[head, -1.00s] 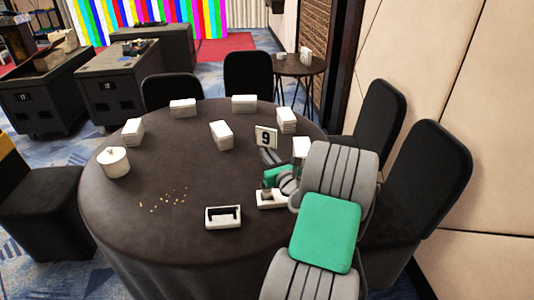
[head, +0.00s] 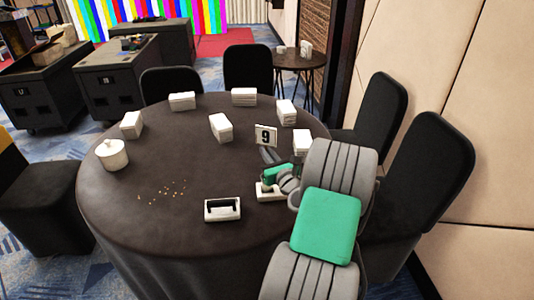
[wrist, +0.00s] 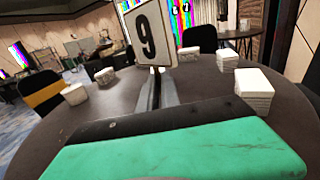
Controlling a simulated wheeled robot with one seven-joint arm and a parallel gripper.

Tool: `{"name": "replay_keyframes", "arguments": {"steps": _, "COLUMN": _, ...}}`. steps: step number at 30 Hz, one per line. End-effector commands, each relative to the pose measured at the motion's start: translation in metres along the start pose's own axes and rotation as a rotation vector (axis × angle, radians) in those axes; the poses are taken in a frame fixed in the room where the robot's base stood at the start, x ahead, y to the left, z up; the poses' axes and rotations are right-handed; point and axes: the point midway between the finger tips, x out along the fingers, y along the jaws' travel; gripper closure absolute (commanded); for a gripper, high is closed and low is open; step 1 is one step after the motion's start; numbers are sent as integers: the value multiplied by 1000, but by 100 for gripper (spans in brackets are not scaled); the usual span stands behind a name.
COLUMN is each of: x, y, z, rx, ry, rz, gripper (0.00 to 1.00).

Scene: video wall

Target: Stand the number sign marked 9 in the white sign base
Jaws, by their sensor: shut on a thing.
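The number sign marked 9 (head: 265,135), a white plate with a black 9, is held upright above the right part of the round table. It also shows in the wrist view (wrist: 148,36), with the 9 facing me. My gripper (head: 268,154) is shut on the sign's lower end; its fingers also show in the wrist view (wrist: 157,84). A white holder with a dark slot (head: 222,209) stands at the table's front. A second white piece (head: 268,194) lies right of it, partly hidden by my arm. I cannot tell for certain which is the sign base.
Several white stacks (head: 220,128) and a white lidded pot (head: 112,154) stand around the dark table (head: 150,215). Small crumbs (head: 162,189) lie at the left. Black chairs (head: 430,160) ring the table. The table's middle is mostly clear.

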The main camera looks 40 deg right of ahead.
Motion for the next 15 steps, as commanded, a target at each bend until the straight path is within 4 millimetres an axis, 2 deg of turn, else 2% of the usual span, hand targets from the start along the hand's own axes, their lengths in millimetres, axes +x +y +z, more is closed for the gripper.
{"name": "replay_keyframes", "arguments": {"steps": 2, "x": 0, "y": 0, "z": 0, "rx": -1, "ry": -2, "rz": 0, "gripper": 90}}
{"name": "replay_keyframes", "arguments": {"steps": 10, "x": 0, "y": 0, "z": 0, "rx": 0, "ry": -2, "rz": 0, "gripper": 68}}
{"name": "replay_keyframes", "arguments": {"steps": 15, "x": 0, "y": 0, "z": 0, "rx": 0, "ry": -1, "rz": 0, "gripper": 68}}
